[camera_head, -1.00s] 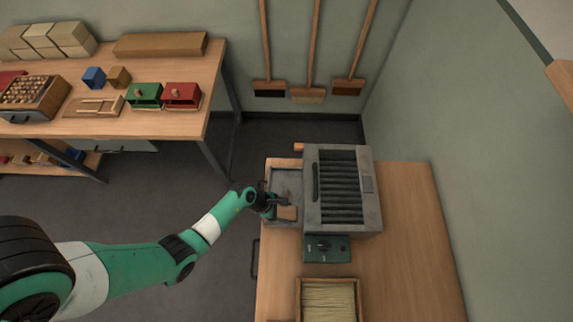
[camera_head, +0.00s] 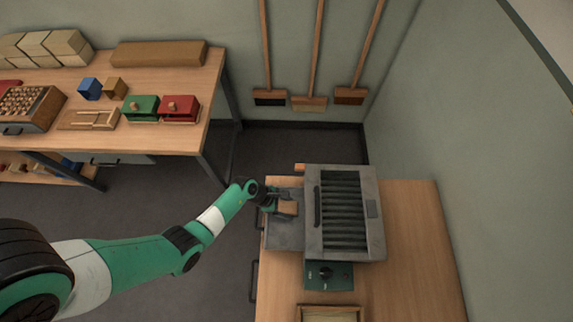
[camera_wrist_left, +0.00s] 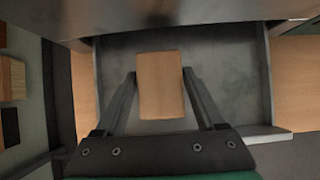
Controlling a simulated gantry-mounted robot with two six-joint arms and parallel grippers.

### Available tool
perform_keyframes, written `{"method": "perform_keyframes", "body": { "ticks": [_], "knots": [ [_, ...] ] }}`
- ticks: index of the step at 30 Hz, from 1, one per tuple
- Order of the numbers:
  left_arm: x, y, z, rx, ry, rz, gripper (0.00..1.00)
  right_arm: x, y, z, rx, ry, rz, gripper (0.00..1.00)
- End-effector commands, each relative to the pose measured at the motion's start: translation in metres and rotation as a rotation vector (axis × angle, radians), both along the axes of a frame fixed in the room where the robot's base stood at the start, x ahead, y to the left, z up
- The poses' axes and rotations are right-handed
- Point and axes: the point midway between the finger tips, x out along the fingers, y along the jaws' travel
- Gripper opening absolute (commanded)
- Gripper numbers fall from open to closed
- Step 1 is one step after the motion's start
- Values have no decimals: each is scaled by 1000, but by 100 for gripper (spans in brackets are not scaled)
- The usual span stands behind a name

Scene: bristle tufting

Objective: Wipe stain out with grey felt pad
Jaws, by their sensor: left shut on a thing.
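My left gripper (camera_head: 281,202) is shut on a small wooden-topped block (camera_head: 288,207), which also shows between the fingers in the left wrist view (camera_wrist_left: 160,85). The block is over the grey metal tray (camera_head: 284,236) on the left side of the grey slatted machine (camera_head: 312,235). The block's underside is hidden, so I cannot see grey felt or tell whether it touches the tray. The tray floor (camera_wrist_left: 225,75) looks mottled grey in the left wrist view; I cannot make out a distinct stain. My right gripper is not in view.
The machine has a green control box (camera_head: 330,276) at its front and stands on a wooden bench (camera_head: 412,240). A wooden box (camera_head: 330,311) is at the bottom edge. A second table (camera_head: 60,133) with blocks and coloured boxes stands back left. The bench right of the machine is clear.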

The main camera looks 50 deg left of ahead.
Motion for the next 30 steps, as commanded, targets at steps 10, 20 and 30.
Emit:
{"method": "perform_keyframes", "body": {
  "ticks": [10,20,30],
  "knots": [
    [1,0,36,2,2,-3,20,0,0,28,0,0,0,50],
    [3,-2,65,2,1,-9,20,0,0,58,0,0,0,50],
    [4,-4,84,3,0,-14,20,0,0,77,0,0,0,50]
  ]
}}
